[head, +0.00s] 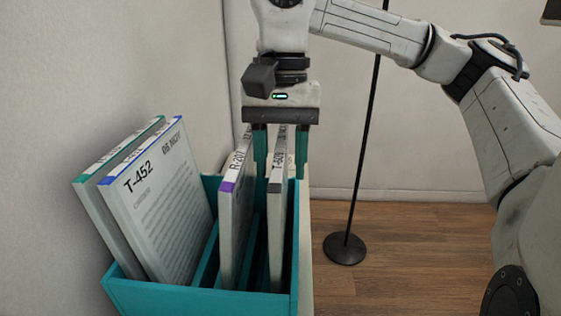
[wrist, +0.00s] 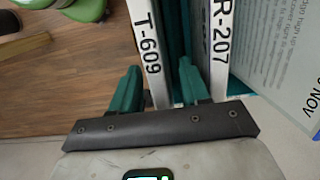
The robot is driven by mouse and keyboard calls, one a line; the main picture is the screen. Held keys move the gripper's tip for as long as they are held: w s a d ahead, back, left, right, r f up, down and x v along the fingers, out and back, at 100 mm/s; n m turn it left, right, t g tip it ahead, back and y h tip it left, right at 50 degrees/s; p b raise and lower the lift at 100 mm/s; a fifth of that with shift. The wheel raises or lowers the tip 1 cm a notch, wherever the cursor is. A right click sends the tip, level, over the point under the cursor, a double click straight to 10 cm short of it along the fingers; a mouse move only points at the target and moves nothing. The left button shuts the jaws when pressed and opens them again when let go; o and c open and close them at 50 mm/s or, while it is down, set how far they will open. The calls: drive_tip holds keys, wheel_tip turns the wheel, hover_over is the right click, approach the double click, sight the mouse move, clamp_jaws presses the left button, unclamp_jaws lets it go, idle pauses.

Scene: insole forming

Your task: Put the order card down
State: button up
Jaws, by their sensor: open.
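A grey card marked T-609 (head: 276,220) stands nearly upright in the right-hand slot of a teal rack (head: 200,302). Its white T-609 edge also shows in the wrist view (wrist: 146,35). My gripper (head: 280,168) is above the rack's far right part, pointing down, with its teal fingers apart. In the wrist view one finger is on each side of the T-609 card's edge, and my gripper (wrist: 158,75) shows gaps there. The card's lower end is hidden inside the rack.
Card R-207 (head: 234,225) stands close left of T-609. Card T-452 (head: 160,205) and a green-edged card (head: 103,225) lean left in the rack. A wall is behind. A black pole on a round base (head: 345,248) stands right, on open wooden floor.

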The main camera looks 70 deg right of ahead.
drive_tip(key=r, duration=0.3)
drive_tip(key=d+r+p, duration=0.1)
drive_tip(key=r, duration=0.7)
drive_tip(key=shift+w+d+p, duration=0.15)
drive_tip(key=shift+w+p, duration=0.1)
drive_tip(key=shift+p, duration=0.1)
